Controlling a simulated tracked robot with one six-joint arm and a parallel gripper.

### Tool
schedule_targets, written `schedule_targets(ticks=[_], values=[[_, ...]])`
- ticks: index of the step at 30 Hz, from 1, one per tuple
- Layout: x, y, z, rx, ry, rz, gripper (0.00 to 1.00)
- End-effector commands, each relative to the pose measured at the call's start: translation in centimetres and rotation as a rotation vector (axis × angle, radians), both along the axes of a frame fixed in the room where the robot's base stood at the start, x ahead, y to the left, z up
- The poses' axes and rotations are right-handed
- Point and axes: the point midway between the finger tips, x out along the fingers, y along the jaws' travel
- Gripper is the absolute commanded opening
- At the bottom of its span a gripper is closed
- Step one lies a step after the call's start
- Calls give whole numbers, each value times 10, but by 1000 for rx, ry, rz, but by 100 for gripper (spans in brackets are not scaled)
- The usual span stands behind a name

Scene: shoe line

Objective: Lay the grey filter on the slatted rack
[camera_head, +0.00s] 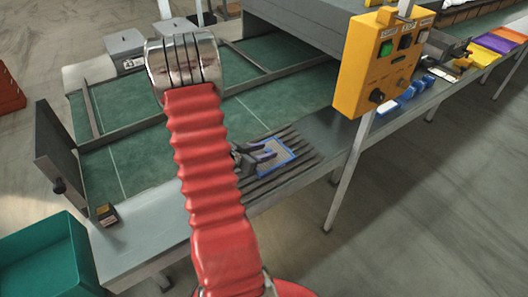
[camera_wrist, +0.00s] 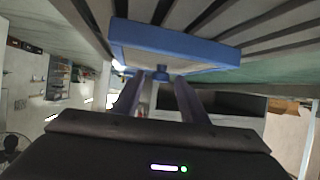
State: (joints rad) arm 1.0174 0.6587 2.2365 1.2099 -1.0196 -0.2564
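The grey filter (camera_head: 279,155) has a blue frame and a grey middle. In the head view it lies flat on the slatted rack (camera_head: 294,181), near the rack's middle. In the wrist view the filter (camera_wrist: 172,60) lies against the slats, with a small blue knob on its near edge. My gripper (camera_head: 268,150) is at the filter's left side. In the wrist view the fingers of my gripper (camera_wrist: 160,80) stand apart on either side of the knob, with gaps showing; they look open.
A yellow control box (camera_head: 382,60) stands on a post right of the rack. Blue, yellow, purple and orange items lie farther along the bench. A teal bin (camera_head: 45,258) is at lower left. A small dark block (camera_head: 106,214) sits on the bench's left end.

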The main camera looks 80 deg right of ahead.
Motion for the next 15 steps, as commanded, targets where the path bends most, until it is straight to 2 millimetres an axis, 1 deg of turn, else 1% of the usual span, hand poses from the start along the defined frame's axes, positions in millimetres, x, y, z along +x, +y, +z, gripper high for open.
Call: schedule_targets(ticks=[5, 15], values=[[9, 13, 8, 0, -1, 4, 40], [34, 54, 31, -2, -1, 5, 40]])
